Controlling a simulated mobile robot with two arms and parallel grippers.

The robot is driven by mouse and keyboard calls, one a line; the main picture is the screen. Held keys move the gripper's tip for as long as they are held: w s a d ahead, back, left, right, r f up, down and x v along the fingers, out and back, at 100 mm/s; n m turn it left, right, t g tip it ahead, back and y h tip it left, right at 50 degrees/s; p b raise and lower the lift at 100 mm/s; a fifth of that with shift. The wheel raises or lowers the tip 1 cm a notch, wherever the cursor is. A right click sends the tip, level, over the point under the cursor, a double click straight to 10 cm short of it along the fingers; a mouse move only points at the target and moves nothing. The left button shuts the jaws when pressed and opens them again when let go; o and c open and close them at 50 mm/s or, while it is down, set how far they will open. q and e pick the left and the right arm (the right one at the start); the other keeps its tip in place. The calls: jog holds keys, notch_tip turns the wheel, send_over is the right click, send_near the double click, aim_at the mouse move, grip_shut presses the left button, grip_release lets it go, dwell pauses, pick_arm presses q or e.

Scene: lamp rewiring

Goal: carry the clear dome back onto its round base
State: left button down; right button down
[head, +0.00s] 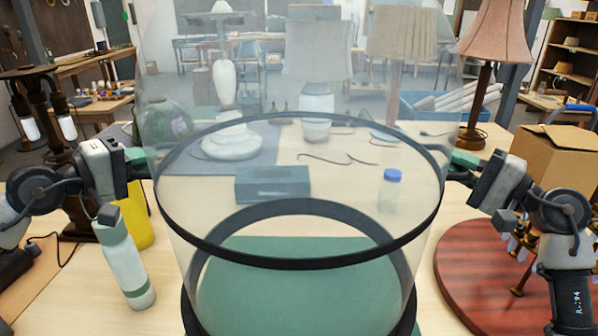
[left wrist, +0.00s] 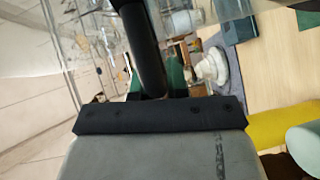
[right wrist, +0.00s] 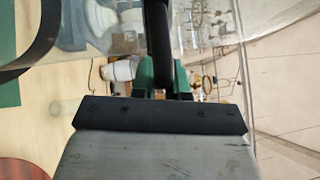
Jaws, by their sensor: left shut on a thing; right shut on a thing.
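The clear dome (head: 300,258) fills the middle of the head view, with a black band around it and a black lower rim (head: 300,207). Its top is out of view. Whether the dome's rim touches the table cannot be told.
A green mat (head: 300,275) shows through the dome. A blue-capped bottle (head: 390,192), a dark box (head: 272,185) and lamps are behind the dome. A cardboard box (head: 548,165) is at right.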

notch_tip(320, 180, up, 13)
jog(key=p, duration=1.2)
jog(key=shift+r, duration=0.15)
